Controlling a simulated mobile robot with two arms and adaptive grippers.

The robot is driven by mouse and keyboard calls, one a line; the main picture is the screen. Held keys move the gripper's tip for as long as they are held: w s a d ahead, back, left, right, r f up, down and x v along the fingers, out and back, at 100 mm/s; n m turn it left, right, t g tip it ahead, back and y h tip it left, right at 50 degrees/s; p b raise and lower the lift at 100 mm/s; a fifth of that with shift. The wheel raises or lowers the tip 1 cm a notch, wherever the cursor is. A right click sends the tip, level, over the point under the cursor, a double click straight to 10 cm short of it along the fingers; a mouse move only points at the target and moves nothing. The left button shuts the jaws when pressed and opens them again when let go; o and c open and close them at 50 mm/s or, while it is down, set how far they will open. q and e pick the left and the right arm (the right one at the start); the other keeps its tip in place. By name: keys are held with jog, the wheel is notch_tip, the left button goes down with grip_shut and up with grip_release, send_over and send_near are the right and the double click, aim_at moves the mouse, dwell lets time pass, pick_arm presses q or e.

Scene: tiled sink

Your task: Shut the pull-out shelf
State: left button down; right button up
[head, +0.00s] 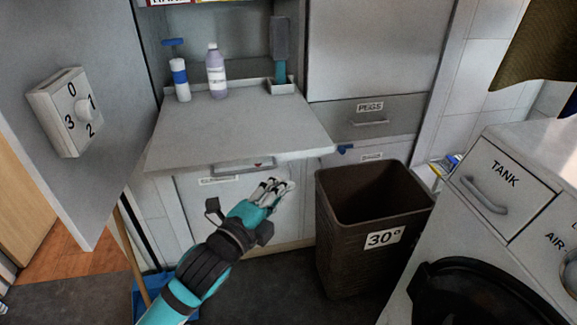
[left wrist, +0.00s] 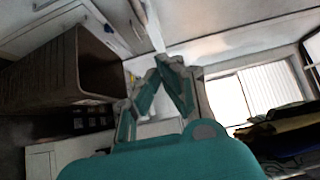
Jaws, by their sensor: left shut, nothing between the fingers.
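The pull-out shelf (head: 235,128) is a flat grey-white board in the head view, sticking out from the cabinet niche. Its front edge overhangs the drawer below. My left gripper (head: 282,186) is just below and in front of the shelf's front edge, shut and empty. I cannot tell whether it touches anything. In the left wrist view its fingers (left wrist: 172,66) come together at the tips, with no shelf clearly recognisable between them. My right gripper is in neither view.
A white spray bottle (head: 180,80), a lilac bottle (head: 216,72) and a small holder (head: 281,86) stand at the shelf's back. A brown bin (head: 345,235) marked 30° is to the right. An open door with a dial (head: 70,108) is at left. A washer (head: 510,190) is at right.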

aim_at(298, 154)
pick_arm(q)
jog(key=w, duration=0.5)
jog(key=w+d, duration=0.1)
jog(key=w, duration=0.2)
jog(key=shift+d+f+b, duration=0.1)
jog(key=shift+b, duration=0.3)
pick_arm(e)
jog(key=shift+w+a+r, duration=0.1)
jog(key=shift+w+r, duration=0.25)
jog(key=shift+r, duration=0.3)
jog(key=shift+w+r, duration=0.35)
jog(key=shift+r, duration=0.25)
pick_arm(q)
jog(key=shift+w, duration=0.2)
